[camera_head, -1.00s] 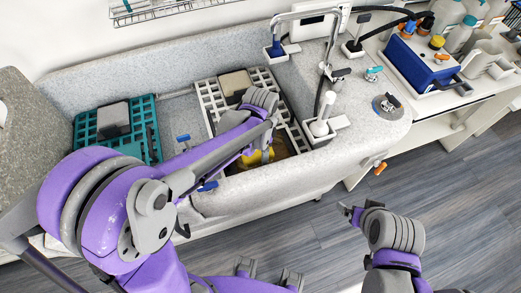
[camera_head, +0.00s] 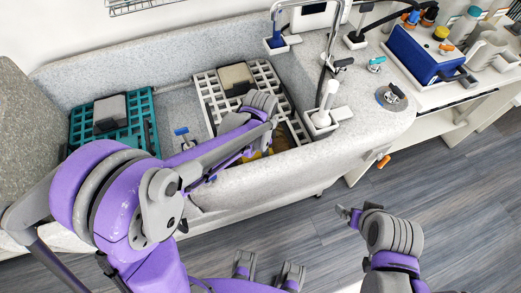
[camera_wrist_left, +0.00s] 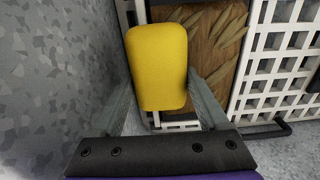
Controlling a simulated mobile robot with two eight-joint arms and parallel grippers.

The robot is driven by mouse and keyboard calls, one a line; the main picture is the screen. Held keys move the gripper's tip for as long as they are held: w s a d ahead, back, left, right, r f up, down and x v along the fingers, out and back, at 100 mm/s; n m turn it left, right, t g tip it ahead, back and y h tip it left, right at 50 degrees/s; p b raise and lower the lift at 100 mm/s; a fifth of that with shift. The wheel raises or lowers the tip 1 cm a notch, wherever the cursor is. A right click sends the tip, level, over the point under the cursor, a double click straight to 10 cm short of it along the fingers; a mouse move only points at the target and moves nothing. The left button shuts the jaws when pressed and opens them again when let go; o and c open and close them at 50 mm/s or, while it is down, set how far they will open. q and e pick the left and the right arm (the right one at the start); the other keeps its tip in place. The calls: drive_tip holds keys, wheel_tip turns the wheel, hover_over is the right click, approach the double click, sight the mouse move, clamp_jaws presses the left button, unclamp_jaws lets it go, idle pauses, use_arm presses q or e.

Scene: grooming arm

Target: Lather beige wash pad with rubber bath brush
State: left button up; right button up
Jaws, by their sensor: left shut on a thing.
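The beige wash pad (camera_head: 235,77) sits at the back of the white grid rack (camera_head: 207,97) in the grey tub. A yellow rounded block (camera_wrist_left: 158,65), which looks like the rubber bath brush, is between my left gripper's fingers (camera_wrist_left: 155,88) in the left wrist view. The gripper is shut on it, over or beside a brown patterned surface (camera_wrist_left: 222,35). I cannot tell whether the block touches that surface. In the head view my left forearm hides most of the block and the fingers. My right gripper (camera_head: 348,214) hangs in front of the tub, apart from everything.
A grey pad (camera_head: 110,112) sits on a teal grid rack (camera_head: 78,132) at the tub's left. A faucet (camera_head: 325,70) and a white handled fitting (camera_head: 322,118) stand on the right ledge. A blue box (camera_head: 425,55) is farther right. The floor in front is clear.

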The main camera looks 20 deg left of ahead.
use_arm(q)
drive_tip(key=shift+f, duration=0.2)
drive_tip(key=shift+f+b, duration=0.3)
drive_tip(key=shift+b, duration=0.1)
drive_tip(key=shift+f+b, duration=0.4)
drive_tip(key=shift+f, duration=0.15)
drive_tip(key=shift+w+a, duration=0.6)
drive_tip(key=shift+w, duration=0.25)
drive_tip(key=shift+w+a, duration=0.55)
drive_tip(key=shift+w, duration=0.25)
drive_tip(key=shift+w+a, duration=0.6)
drive_tip(key=shift+w, duration=0.25)
drive_tip(key=shift+w, duration=0.1)
drive_tip(key=w+a, duration=0.1)
drive_tip(key=w, duration=0.1)
drive_tip(key=w+a, duration=0.2)
drive_tip(key=shift+w, duration=0.15)
drive_tip(key=shift+d, duration=0.1)
